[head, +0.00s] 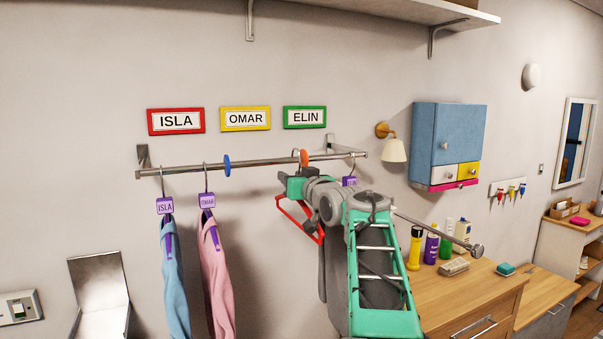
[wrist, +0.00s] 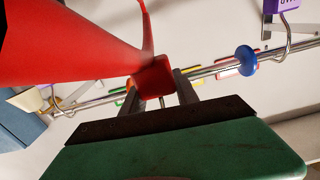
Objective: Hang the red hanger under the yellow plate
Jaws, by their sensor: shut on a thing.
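The red hanger (head: 300,218) hangs from my gripper (head: 290,182) at the rail, right of the yellow OMAR plate (head: 246,118) and below the green ELIN plate (head: 304,117). In the wrist view my gripper (wrist: 158,88) is shut on the hanger's red block (wrist: 153,77), and the hanger's red body (wrist: 75,45) fills the upper left. I cannot tell whether the hook rests on the rail. A blue disc (head: 227,165) sits on the rail under the yellow plate's left end.
Left of the blue disc hang a blue garment (head: 171,275) tagged ISLA and a pink garment (head: 213,275) tagged OMAR. A purple ELIN tag (head: 349,181) hangs right of the orange disc. The rail between the discs holds no other hanger. A wall lamp (head: 394,150) is at right.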

